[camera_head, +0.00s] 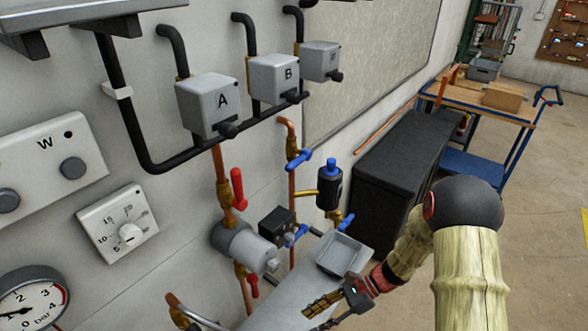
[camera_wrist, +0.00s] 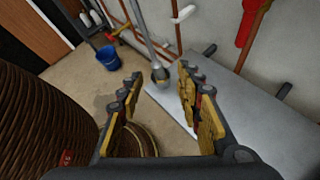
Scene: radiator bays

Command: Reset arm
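My arm reaches in from the right of the head view, bent at a dark rounded elbow. My gripper (camera_head: 325,308) is low in the middle of the head view, beside a grey tray. In the wrist view my gripper (camera_wrist: 160,108) shows its two yellow-padded fingers spread wide apart. Nothing is held between the fingers. A metal rod with a rounded end (camera_wrist: 160,74) shows beyond the fingertips; I cannot tell how far it is from them.
Boxes A (camera_head: 207,103) and B (camera_head: 273,78), pipes and a red-handled valve (camera_head: 238,188) line the wall. A grey tray (camera_head: 342,254) and a black cabinet (camera_head: 400,165) are close by. A blue cart (camera_head: 480,165) stands behind. A blue bucket (camera_wrist: 108,58) is on the floor. Open floor lies right.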

